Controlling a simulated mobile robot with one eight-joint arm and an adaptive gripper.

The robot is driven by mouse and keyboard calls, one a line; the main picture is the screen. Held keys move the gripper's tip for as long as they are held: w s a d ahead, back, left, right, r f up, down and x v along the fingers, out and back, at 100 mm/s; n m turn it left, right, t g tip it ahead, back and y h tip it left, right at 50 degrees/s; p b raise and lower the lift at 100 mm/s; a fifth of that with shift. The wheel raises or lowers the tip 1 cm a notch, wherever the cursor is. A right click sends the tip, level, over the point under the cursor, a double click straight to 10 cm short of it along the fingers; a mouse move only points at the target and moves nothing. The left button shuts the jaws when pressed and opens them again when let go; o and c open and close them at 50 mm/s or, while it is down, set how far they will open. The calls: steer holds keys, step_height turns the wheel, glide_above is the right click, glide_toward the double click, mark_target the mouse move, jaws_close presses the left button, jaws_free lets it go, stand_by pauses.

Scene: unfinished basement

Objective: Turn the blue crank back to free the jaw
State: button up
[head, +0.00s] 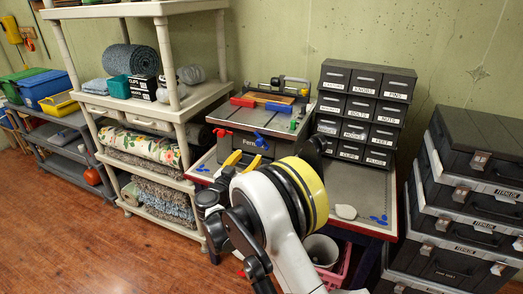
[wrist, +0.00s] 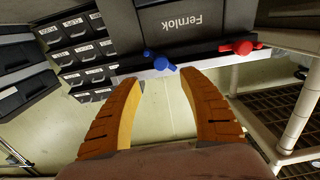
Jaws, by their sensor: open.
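The blue crank (head: 261,141) sits on the front face of the dark Fernlok bench vise (head: 237,142). It also shows in the wrist view (wrist: 163,63), just beyond the fingertips and roughly between them. A red crank (head: 222,132) is on the same face, to the left in the head view and to the right in the wrist view (wrist: 240,48). My gripper (wrist: 158,81) is open and empty, its orange fingers on either side of the blue crank's line but apart from it. In the head view my arm hides part of the vise's lower front.
Dark labelled drawers (head: 365,110) stand right of the vise on a table (head: 375,185). Stacked tool cases (head: 465,205) are at the far right. A cream shelf unit (head: 188,135) stands close on the left. Wooden floor (head: 90,245) is clear at front left.

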mark_target(259, 144)
steer(key=b+x, duration=0.1)
steer(key=x, duration=0.3)
steer(key=b+x, duration=0.2)
steer(key=x, duration=0.3)
steer(key=shift+w+f, duration=0.25)
steer(key=shift+w+d+r, duration=0.1)
steer(key=shift+w+d, duration=0.05)
steer(key=shift+w, duration=0.45)
jaws_close()
